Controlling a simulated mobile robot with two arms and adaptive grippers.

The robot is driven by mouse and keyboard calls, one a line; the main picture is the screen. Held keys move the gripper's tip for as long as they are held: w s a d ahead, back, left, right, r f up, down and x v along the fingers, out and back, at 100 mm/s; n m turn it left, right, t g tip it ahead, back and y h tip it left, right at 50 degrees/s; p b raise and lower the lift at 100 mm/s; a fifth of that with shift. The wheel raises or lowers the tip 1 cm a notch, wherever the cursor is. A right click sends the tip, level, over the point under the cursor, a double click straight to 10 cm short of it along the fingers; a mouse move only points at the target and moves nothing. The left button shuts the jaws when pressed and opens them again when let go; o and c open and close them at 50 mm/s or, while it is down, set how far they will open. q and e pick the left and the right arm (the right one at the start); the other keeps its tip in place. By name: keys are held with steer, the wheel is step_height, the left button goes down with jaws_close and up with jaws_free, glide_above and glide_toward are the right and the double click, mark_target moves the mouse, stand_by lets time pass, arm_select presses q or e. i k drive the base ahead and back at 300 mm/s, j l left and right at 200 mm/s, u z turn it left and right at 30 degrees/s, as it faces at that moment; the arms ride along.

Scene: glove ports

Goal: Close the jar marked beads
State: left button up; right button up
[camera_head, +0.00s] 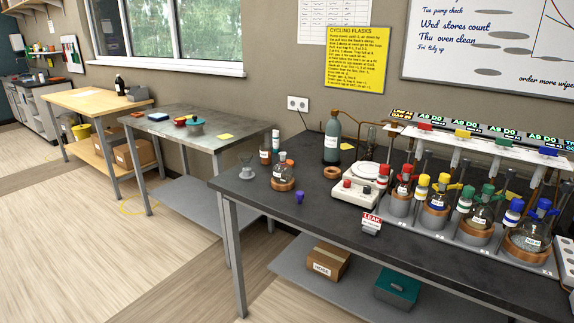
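I cannot make out a jar marked beads; most labels are too small to read. A round flask with an orange cap (284,177) stands in a cork ring on the dark bench. A teal vessel (195,127) and small red items (180,121) sit on the grey metal table. Neither of my grippers is in view.
Open floor (100,230) lies at the left.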

mark_target(266, 155)
steer(key=i+j+z, duration=0.1)
steer(key=i+j, duration=0.2)
steer(key=i+j+z, duration=0.15)
steer(key=i+j, duration=0.2)
steer(key=i+j+z, duration=0.1)
steer(key=i+j, duration=0.3)
steer(key=i+j+z, duration=0.1)
steer(key=i+j, duration=0.25)
steer(key=i+j+z, duration=0.15)
steer(key=i+j, duration=0.15)
steer(key=j, duration=0.2)
steer(key=i+j+z, duration=0.1)
steer(key=i+j, duration=0.2)
steer(key=j, duration=0.15)
steer(key=i+j+z, duration=0.1)
steer(key=i+j, duration=0.15)
steer(key=j, duration=0.25)
